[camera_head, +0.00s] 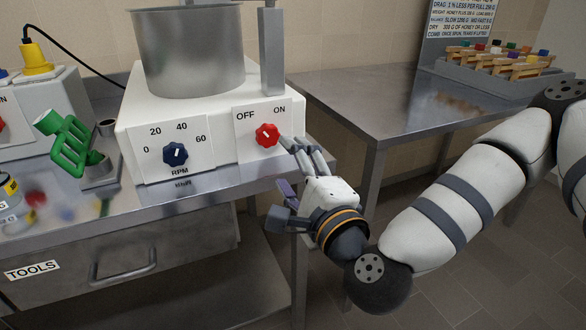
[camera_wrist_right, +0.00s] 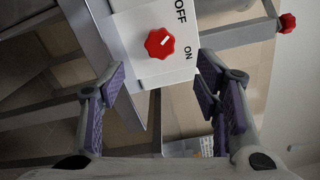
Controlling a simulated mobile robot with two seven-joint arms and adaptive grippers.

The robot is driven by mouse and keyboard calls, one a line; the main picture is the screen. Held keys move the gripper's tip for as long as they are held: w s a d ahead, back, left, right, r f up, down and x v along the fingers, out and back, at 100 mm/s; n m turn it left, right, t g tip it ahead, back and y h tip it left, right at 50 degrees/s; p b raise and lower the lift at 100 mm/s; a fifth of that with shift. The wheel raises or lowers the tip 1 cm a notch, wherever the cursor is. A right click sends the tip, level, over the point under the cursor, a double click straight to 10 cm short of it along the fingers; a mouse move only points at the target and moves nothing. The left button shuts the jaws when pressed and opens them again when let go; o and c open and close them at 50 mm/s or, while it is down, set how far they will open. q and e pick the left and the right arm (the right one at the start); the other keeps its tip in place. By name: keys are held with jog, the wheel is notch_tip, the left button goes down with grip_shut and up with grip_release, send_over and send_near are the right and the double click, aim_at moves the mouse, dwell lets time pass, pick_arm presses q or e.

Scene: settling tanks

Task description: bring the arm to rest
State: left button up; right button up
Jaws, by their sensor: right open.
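My right arm (camera_head: 440,215) reaches in from the right in the head view. My right gripper (camera_head: 293,165) is open and empty, just right of and below the red knob (camera_head: 267,135) on the white machine (camera_head: 185,125). In the right wrist view, my right gripper (camera_wrist_right: 165,100) has its fingers spread wide, with the red knob (camera_wrist_right: 160,43) ahead of it and apart from it. The knob's white mark points up and left, between OFF and ON, in the head view. My left gripper does not show.
The machine carries a steel drum (camera_head: 187,55) and a blue RPM knob (camera_head: 175,154). A green part (camera_head: 68,143) stands to its left. A steel bench (camera_head: 420,95) with a grey tray (camera_head: 470,88) of small items is at the back right. Floor shows between the benches.

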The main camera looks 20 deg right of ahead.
jog(key=shift+s, duration=0.6)
jog(key=s+a+f+n+g+y+p, duration=0.1)
jog(key=s+a+f+n+g+y, duration=0.15)
jog(key=s+f+n+g, duration=0.5)
jog(key=s+a+f+n+g+y+p, duration=0.1)
jog(key=s+a+f+n+g, duration=0.25)
jog(key=s+f, duration=0.75)
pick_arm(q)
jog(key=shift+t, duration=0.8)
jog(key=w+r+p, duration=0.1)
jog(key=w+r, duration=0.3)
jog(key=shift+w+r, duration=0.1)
pick_arm(e)
jog(key=s+d+f+n+g+h, duration=0.2)
jog(key=s+d+f+n+g, duration=0.2)
jog(key=s, duration=0.7)
jog(key=s+d+f+n+g+h, duration=0.2)
jog(key=s+d+f+n+g, duration=0.3)
jog(key=s, duration=0.6)
notch_tip(320, 180, down, 3)
jog(key=shift+d+r, duration=0.1)
jog(key=shift+d, duration=1.15)
jog(key=shift+s, duration=0.1)
